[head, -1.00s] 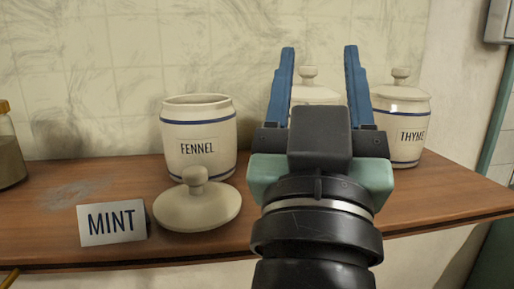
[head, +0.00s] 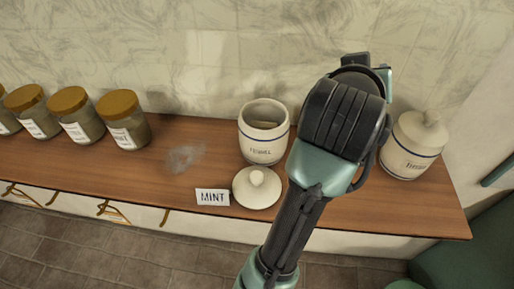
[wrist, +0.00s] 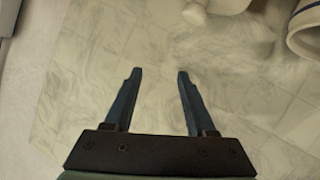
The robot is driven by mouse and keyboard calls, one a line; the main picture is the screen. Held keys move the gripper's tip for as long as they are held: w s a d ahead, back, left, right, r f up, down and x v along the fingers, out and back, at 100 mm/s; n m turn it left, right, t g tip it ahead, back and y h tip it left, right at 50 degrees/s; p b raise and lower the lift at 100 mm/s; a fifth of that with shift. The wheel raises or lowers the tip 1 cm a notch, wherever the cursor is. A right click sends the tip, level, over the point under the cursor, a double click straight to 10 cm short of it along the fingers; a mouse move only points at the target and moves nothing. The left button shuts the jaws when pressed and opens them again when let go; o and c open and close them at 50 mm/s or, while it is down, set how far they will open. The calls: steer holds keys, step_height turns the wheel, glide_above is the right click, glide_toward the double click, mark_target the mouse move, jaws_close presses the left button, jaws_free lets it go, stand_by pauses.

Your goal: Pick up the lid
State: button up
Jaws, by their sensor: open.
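The loose cream lid (head: 257,190) with a round knob lies flat on the wooden shelf, knob up, in front of the open FENNEL jar (head: 264,150). It is just right of the MINT card. My gripper's two blue fingers show in the wrist view (wrist: 159,74), spread apart with nothing between them, in front of the marbled wall. In the head view my arm stands right of the lid and hides the fingers. The gripper is higher than the lid and away from it.
The MINT card (head: 212,197) stands left of the lid. A lidded jar (head: 412,147) stands at the shelf's right. Several glass jars with brown caps (head: 124,120) stand at the left. In the wrist view, a pale rim with a blue band (wrist: 306,36) is at the top right.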

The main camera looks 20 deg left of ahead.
step_height(320, 180, up, 3)
steer(key=a+n+g+p, duration=0.1)
steer(key=g+p, duration=0.1)
steer(key=p, duration=0.3)
steer(key=n+g+y+p, duration=0.1)
steer(key=n+g+p, duration=0.6)
steer(key=g, duration=0.5)
glide_above(256, 175)
steer(key=shift+n, duration=0.4)
step_height(256, 175, down, 16)
steer(key=shift+s+a+r+b, duration=0.1)
steer(key=shift+s+b, duration=0.05)
steer(key=shift+b, duration=0.2)
steer(key=shift+f+b, duration=1.45)
steer(key=shift+f, duration=0.85)
steer(key=shift+w+f+p, duration=0.2)
steer(key=shift+f+p, duration=0.1)
steer(key=shift+f, duration=0.5)
steer(key=shift+c, duration=0.2)
jaws_close()
